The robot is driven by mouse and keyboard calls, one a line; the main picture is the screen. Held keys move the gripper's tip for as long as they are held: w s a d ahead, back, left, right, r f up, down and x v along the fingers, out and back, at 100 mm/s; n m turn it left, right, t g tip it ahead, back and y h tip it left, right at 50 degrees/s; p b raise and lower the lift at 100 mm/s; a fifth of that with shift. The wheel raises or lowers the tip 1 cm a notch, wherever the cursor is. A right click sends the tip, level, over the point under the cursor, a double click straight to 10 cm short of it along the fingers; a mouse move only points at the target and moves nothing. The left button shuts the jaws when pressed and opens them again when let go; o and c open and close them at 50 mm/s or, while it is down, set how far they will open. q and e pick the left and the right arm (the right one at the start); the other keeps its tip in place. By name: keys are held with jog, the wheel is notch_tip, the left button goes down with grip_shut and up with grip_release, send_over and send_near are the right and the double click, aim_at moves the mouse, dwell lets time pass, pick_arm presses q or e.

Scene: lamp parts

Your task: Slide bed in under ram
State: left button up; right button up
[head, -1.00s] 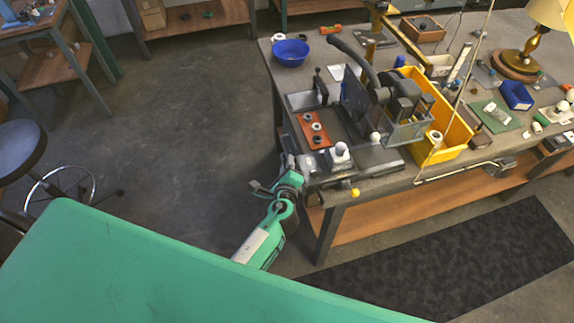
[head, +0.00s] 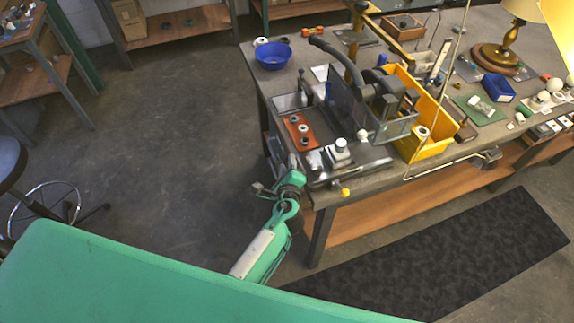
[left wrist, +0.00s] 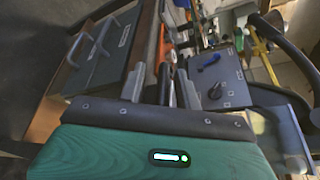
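A press stands at the near left corner of the workbench, with a dark curved lever arm (head: 335,52) over it and a dark clear guard (head: 341,105). The bed (head: 352,172) looks like the flat grey plate low at the press front, with a white-and-dark fitting (head: 339,150) on it. The ram is hidden behind the guard and press parts. My left gripper (head: 298,168) is at the bench corner, left of the bed. In the left wrist view its two grey fingers (left wrist: 162,90) stand apart; contact with the bed is unclear. My right gripper is out of view.
A red-brown board (head: 300,132) with several round pieces lies beside the press. A yellow bin (head: 437,146) stands right of it, a blue bowl (head: 272,55) behind. A yellow knob (head: 345,192) sticks out at the front edge.

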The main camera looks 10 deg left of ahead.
pick_arm(q)
jog(key=b+v, duration=0.3)
jog(key=v, duration=1)
jog(key=shift+s, duration=0.4)
jog(key=shift+d+r, duration=0.1)
jog(key=shift+c, duration=0.4)
